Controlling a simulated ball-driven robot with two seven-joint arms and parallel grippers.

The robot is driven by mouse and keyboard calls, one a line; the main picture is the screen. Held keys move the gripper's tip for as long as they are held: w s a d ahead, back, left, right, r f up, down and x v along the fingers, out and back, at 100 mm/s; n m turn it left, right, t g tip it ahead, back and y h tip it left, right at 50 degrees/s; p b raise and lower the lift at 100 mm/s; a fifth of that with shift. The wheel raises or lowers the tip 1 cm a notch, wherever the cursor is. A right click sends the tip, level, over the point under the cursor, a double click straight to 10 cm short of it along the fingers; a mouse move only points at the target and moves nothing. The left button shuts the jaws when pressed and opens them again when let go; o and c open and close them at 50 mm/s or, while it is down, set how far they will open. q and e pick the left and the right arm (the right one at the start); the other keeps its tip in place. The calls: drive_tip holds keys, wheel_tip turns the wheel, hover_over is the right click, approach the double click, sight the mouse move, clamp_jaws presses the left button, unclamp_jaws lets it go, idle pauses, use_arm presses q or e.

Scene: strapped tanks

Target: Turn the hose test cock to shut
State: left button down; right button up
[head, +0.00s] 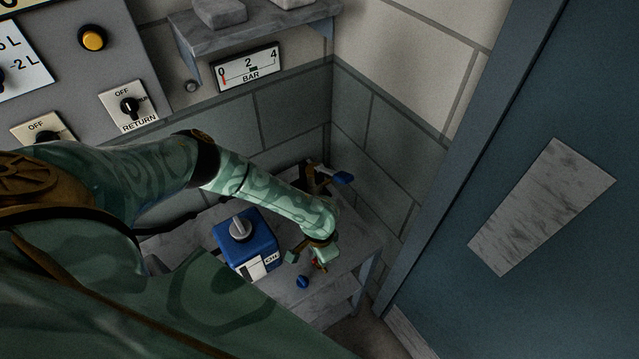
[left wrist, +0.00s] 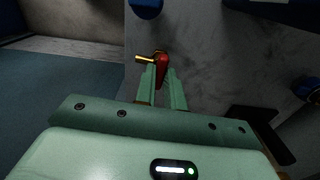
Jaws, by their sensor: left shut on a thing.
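The hose test cock shows in the left wrist view as a red lever (left wrist: 162,66) with a small brass stem (left wrist: 144,59) pointing left. My left gripper (left wrist: 161,78) has its two green fingers shut on the red lever. In the head view my left gripper (head: 316,257) is low over the bench's front right part, and a bit of the red lever (head: 319,266) shows under it. The gripper hides most of the cock's body, so I cannot tell the lever's exact angle. My right gripper is not in view.
A blue box (head: 228,228) with a grey knob stands left of my gripper on the grey bench (head: 346,262). A small blue knob (head: 302,282) is in front. A brass fitting with a blue handle (head: 343,178) is behind. A blue door (head: 480,170) is at right.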

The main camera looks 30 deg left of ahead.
use_arm(q)
drive_tip(key=m+p, duration=0.1)
drive_tip(key=m, duration=0.4)
drive_tip(key=shift+m, duration=0.4)
drive_tip(key=m, duration=0.3)
drive_tip(key=shift+m+p, duration=0.3)
drive_tip(key=m, duration=0.4)
drive_tip(key=shift+m, duration=1.9)
drive_tip(key=c, duration=1.5)
unclamp_jaws()
